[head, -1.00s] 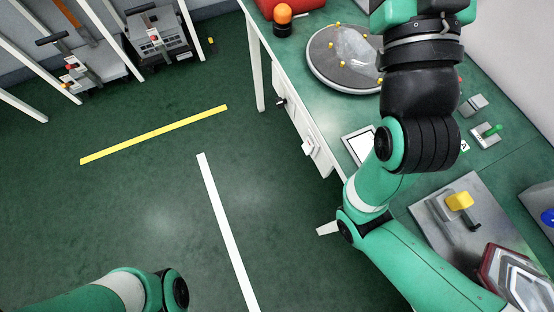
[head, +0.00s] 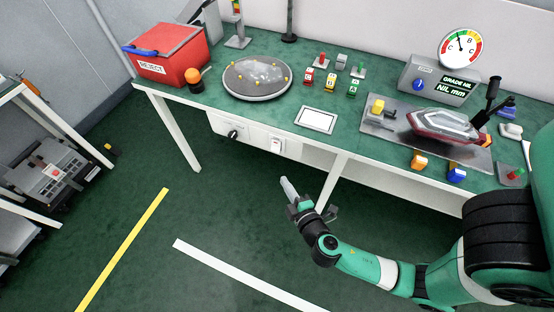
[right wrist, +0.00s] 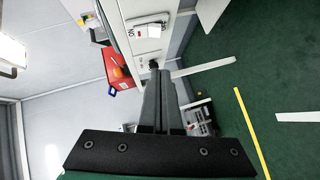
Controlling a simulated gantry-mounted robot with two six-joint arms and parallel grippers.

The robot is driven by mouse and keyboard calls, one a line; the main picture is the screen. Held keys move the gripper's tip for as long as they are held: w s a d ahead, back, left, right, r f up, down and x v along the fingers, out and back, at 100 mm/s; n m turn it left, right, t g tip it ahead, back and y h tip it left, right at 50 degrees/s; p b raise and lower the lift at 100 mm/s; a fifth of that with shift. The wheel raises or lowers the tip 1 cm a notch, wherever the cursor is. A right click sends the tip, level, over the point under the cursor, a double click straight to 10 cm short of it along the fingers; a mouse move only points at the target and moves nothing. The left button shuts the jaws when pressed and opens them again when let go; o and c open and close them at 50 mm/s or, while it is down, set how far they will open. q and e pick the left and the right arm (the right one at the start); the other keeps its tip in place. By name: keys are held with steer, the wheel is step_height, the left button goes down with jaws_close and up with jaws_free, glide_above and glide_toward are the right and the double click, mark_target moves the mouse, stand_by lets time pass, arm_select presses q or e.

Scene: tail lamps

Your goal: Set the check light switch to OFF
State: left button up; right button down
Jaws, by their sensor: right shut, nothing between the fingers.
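A white switch (head: 277,146) sits on the pale front panel under the table edge, to the right of a black knob (head: 233,134). In the right wrist view the switch (right wrist: 148,31) is near the top, with ON lettering on its left and lettering on its right that is hard to read. A small red mark shows on its left part. I cannot tell surely which way it is set. My right gripper (head: 286,184) is shut and empty, below and apart from the switch. Its closed fingers (right wrist: 156,75) point towards the panel. My left gripper is out of view.
The green table (head: 225,106) carries a round grey plate (head: 257,78), a red reject box (head: 168,57), an orange-topped button (head: 194,80), a tablet (head: 316,119) and a metal plate with a lamp (head: 445,125). Open floor lies in front of the panel.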

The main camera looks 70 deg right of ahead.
mark_target(276, 146)
steer(key=s+d+b+x, duration=0.1)
steer(key=s+b+x, duration=0.1)
steer(key=x, duration=1)
steer(key=shift+d+f, duration=0.4)
steer(key=shift+d, duration=0.05)
steer(key=shift+d+f+b, duration=0.5)
steer(key=shift+f+b, duration=0.25)
steer(key=shift+f, duration=0.15)
